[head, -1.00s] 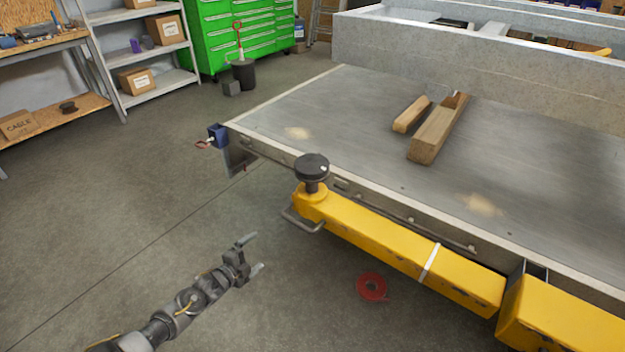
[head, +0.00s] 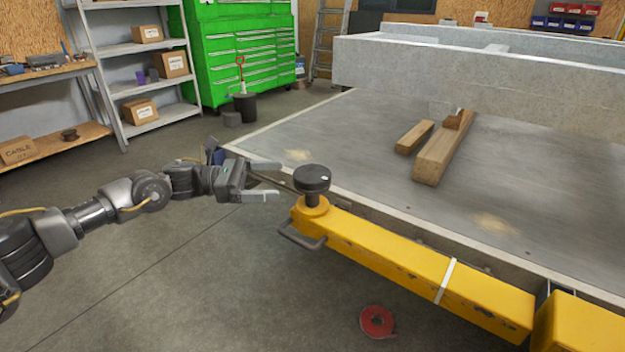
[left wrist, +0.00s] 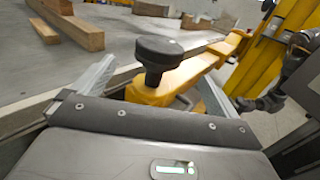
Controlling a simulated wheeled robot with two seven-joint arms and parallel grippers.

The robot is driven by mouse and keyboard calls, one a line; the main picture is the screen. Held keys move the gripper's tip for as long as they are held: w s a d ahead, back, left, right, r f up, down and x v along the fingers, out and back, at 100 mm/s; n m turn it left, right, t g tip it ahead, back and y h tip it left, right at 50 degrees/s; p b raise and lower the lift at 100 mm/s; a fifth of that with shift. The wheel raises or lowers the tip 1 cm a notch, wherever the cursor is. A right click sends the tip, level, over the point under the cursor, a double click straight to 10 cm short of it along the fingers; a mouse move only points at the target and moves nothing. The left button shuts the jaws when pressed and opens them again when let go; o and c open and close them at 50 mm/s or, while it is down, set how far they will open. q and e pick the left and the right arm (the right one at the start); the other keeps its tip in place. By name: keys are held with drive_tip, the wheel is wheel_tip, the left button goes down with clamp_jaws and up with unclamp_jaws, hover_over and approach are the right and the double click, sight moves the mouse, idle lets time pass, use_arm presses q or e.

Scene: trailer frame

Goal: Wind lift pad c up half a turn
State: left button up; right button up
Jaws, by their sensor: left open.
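The lift pad (head: 312,179) is a round black disc on a short dark stem at the near-left end of the yellow arm (head: 400,255). It also shows upright in the left wrist view (left wrist: 158,50), beyond the fingers and between them. My left gripper (head: 280,181) is open and empty, its two fingers pointing at the pad from the left, a short gap away. Its fingers flank the pad's picture in the left wrist view (left wrist: 150,85). No letter is readable on the pad. My right gripper is not clearly in view.
The grey trailer deck (head: 340,125) lies just behind the pad, with wooden blocks (head: 440,150) on it. A bent metal handle (head: 300,238) sits below the pad. A red ring (head: 377,321) lies on the floor. Open floor (head: 220,280) is at the lower left.

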sight(313, 178)
use_arm(q)
drive_tip(key=d+p, duration=0.1)
drive_tip(key=d, duration=0.9)
drive_tip(key=shift+w, duration=0.2)
use_arm(e)
wheel_tip(313, 178, down, 3)
drive_tip(key=shift+r, duration=0.15)
use_arm(q)
drive_tip(key=shift+c, duration=0.5)
drive_tip(key=c, duration=0.9)
drive_tip(key=shift+n+t, duration=0.3)
drive_tip(key=shift+t, duration=0.2)
use_arm(e)
drive_tip(key=shift+s, duration=0.1)
